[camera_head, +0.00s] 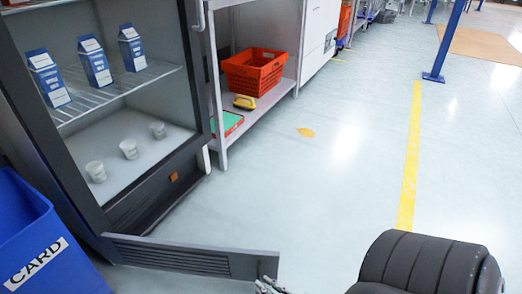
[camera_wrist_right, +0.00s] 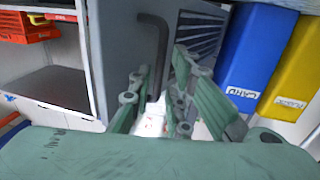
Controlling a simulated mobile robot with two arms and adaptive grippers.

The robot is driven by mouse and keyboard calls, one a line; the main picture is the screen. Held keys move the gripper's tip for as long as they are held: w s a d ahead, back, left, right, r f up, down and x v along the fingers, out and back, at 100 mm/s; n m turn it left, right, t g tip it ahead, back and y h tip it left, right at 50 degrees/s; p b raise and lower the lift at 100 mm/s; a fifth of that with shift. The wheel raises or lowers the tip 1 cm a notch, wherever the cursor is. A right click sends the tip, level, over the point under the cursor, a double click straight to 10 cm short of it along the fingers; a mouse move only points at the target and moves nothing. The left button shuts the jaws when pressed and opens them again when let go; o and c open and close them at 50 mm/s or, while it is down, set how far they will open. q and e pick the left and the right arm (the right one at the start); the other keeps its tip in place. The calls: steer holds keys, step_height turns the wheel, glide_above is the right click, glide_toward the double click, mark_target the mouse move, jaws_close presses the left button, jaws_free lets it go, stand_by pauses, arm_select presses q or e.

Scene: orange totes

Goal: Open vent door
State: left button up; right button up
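The vent door (camera_head: 185,257) is a low dark-grey panel with slats at the foot of the fridge. In the head view it is swung out from the fridge base over the floor. In the right wrist view the vent door (camera_wrist_right: 196,35) shows its slats and a dark bent handle (camera_wrist_right: 157,45). My right gripper (camera_head: 270,287) is at the door's free end, mostly cut off by the frame edge. In the wrist view its green fingers (camera_wrist_right: 162,85) are apart, with the handle's lower end between them; contact is unclear. My left gripper is not in view.
The open fridge (camera_head: 150,105) holds blue cartons and white cups. A blue CARD bin (camera_head: 35,240) stands left of the vent door. A yellow bin (camera_wrist_right: 292,70) stands beside it. A shelf with an orange basket (camera_head: 255,72) is behind.

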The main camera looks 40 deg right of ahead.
steer(key=s, duration=0.9)
steer(key=shift+d, duration=0.45)
steer(key=shift+c, duration=0.2)
